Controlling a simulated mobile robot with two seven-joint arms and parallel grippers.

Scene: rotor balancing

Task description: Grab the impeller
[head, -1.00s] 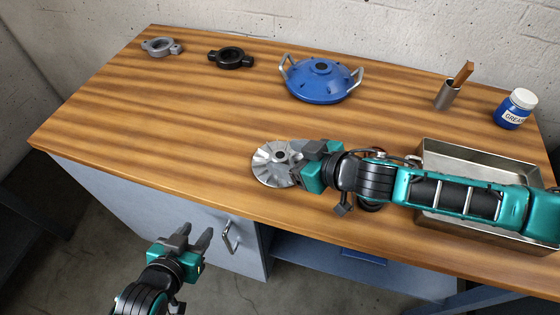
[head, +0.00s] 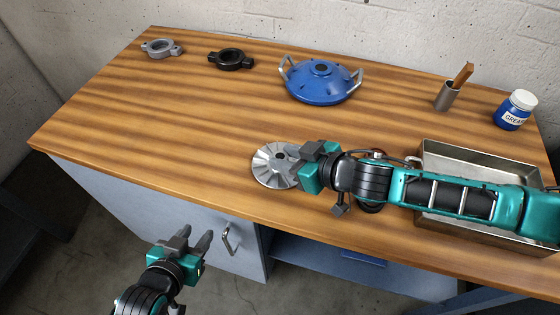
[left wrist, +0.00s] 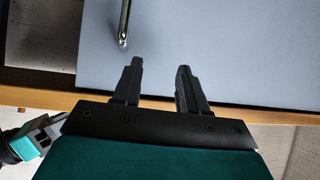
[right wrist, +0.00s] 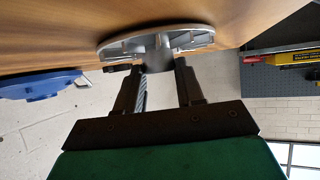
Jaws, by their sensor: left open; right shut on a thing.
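The impeller (head: 268,167) is a silver bladed disc at the middle of the wooden bench, near its front edge. My right gripper (head: 298,158) is over its right side and shut on it. In the right wrist view the impeller (right wrist: 150,44) shows between and beyond the fingertips (right wrist: 160,68), with the part gripped partly hidden. I cannot tell whether the disc touches the bench. My left gripper (head: 201,240) is open and empty in front of the bench, below the top. The left wrist view shows its two parted fingers (left wrist: 160,75) facing the blue-grey cabinet front.
A blue housing with two handles (head: 320,82) stands at the back. A grey clamp ring (head: 161,47) and a black one (head: 231,59) lie back left. A metal tray (head: 480,160) lies under my right arm. A cup with a brush (head: 446,96) and a grease jar (head: 515,110) stand right.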

